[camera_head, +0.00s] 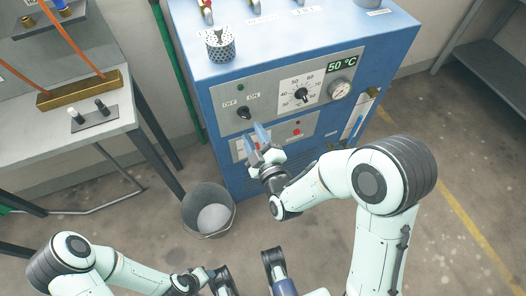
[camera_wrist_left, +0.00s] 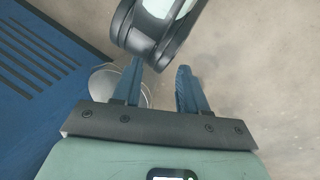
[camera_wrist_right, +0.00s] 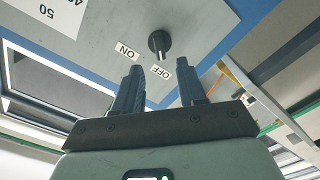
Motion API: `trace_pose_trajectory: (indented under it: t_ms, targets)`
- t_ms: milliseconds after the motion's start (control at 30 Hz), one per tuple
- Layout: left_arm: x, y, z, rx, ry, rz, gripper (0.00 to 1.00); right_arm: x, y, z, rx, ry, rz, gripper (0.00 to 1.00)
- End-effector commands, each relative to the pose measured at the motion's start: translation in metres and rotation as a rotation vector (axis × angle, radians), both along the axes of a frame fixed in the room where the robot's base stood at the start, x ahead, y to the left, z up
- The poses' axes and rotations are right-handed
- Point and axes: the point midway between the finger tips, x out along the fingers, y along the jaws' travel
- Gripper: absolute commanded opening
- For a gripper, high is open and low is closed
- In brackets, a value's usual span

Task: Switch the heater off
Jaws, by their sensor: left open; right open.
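The heater is a blue cabinet (camera_head: 224,102) with a grey front panel. Its black OFF/ON knob (camera_head: 244,113) sits at the panel's left, below the two labels and a green lamp (camera_head: 240,87). My right gripper (camera_head: 260,134) is open and empty, just below and right of the knob. In the right wrist view the knob (camera_wrist_right: 159,43) is beyond the gap between the fingertips (camera_wrist_right: 160,68), apart from them. My left gripper (camera_wrist_left: 159,68) is open and empty, low in front of the cabinet.
A temperature dial (camera_head: 303,95), a 50 °C display (camera_head: 342,63) and a gauge (camera_head: 340,89) are right of the knob. A bucket (camera_head: 208,208) stands on the floor at the cabinet's lower left. A grey workbench (camera_head: 85,132) stands at left.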

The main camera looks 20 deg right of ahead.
Motion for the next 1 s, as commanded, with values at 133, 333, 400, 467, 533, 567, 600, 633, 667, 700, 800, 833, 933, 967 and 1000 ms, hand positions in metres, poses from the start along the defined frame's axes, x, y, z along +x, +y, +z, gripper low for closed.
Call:
trace_pose_trajectory:
  t_ms: [133,333,400,467,533,567,600,633,667,700,800,833,933,967,1000]
  targets:
    - [-0.007,-0.003,0.014,-0.009,0.019,-0.008,0.43,-0.023,0.000,0.004,-0.006,0.003,-0.001,0.40]
    - [-0.033,-0.012,0.046,-0.037,0.094,-0.034,0.43,-0.032,-0.001,0.006,-0.008,0.002,-0.004,0.40]
    - [-0.042,-0.015,0.057,-0.046,0.120,-0.043,0.43,-0.036,-0.001,0.005,-0.008,0.004,-0.003,0.40]
    - [-0.051,-0.018,0.066,-0.056,0.146,-0.051,0.43,-0.040,-0.001,0.005,-0.006,0.003,-0.002,0.40]
    - [-0.059,-0.021,0.077,-0.065,0.173,-0.062,0.43,-0.044,-0.001,0.004,-0.004,0.006,0.000,0.40]
    - [-0.063,-0.022,0.082,-0.070,0.184,-0.065,0.43,-0.046,-0.001,0.004,-0.003,0.005,0.001,0.40]
    - [-0.063,-0.022,0.088,-0.072,0.188,-0.067,0.43,-0.049,-0.001,0.004,-0.003,0.005,0.001,0.40]
    - [-0.062,-0.022,0.092,-0.071,0.189,-0.067,0.43,-0.050,-0.002,0.003,-0.004,0.005,-0.001,0.40]
    - [-0.062,-0.022,0.096,-0.071,0.189,-0.067,0.43,-0.052,-0.002,0.003,-0.005,0.005,0.000,0.40]
    - [-0.061,-0.022,0.101,-0.071,0.191,-0.067,0.43,-0.055,-0.001,0.003,-0.005,0.005,-0.001,0.40]
    - [-0.061,-0.022,0.112,-0.072,0.195,-0.068,0.43,-0.061,-0.002,0.002,-0.004,0.004,-0.001,0.40]
    - [-0.061,-0.022,0.115,-0.072,0.197,-0.069,0.43,-0.062,-0.002,0.002,-0.004,0.003,-0.001,0.40]
    - [-0.060,-0.022,0.122,-0.073,0.199,-0.069,0.43,-0.067,-0.002,0.002,-0.003,0.002,-0.001,0.40]
    - [-0.060,-0.022,0.124,-0.072,0.201,-0.070,0.43,-0.068,-0.002,0.002,-0.002,0.001,0.000,0.40]
    - [-0.060,-0.022,0.125,-0.072,0.201,-0.070,0.43,-0.069,-0.002,0.002,-0.002,0.001,-0.001,0.40]
